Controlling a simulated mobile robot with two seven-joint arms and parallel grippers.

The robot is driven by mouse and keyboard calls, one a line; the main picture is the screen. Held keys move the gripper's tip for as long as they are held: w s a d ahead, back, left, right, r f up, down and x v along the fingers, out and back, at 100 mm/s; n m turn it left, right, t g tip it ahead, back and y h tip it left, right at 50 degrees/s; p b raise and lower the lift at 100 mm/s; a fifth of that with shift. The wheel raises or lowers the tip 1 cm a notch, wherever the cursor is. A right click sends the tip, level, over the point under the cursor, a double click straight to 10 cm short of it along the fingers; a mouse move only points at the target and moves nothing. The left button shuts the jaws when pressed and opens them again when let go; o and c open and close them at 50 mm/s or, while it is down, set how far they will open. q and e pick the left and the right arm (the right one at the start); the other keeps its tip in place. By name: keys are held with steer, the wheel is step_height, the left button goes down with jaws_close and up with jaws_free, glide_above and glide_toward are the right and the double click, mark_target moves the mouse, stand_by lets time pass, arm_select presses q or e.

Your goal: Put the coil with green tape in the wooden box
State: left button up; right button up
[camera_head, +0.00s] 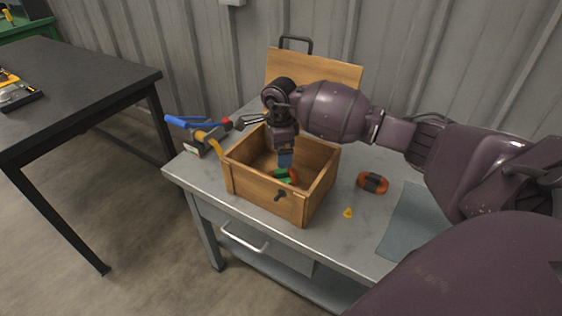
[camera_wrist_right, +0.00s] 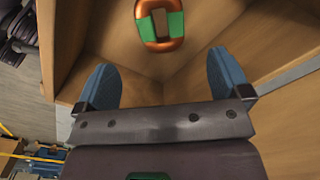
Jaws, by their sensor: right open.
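The coil with green tape (camera_head: 287,177) is inside the wooden box, near its front wall, partly hidden by my gripper. In the right wrist view the copper-orange coil with green bands (camera_wrist_right: 160,24) lies beyond my fingertips, apart from them. The open wooden box (camera_head: 262,189) stands on the grey table with its lid raised behind it. My right gripper (camera_head: 286,160) points down into the box above the coil. In the wrist view its blue fingers (camera_wrist_right: 160,84) are spread wide with nothing between them. My left gripper is not in view.
Another orange coil with a dark band (camera_head: 372,183) lies on the table right of the box. A small yellow piece (camera_head: 348,213) and a grey-blue mat (camera_head: 412,222) are nearby. A dark table (camera_head: 75,90) is at far left.

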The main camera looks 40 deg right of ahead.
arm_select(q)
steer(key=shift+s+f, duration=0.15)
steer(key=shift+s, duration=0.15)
arm_select(e)
steer(key=shift+r, duration=1.25)
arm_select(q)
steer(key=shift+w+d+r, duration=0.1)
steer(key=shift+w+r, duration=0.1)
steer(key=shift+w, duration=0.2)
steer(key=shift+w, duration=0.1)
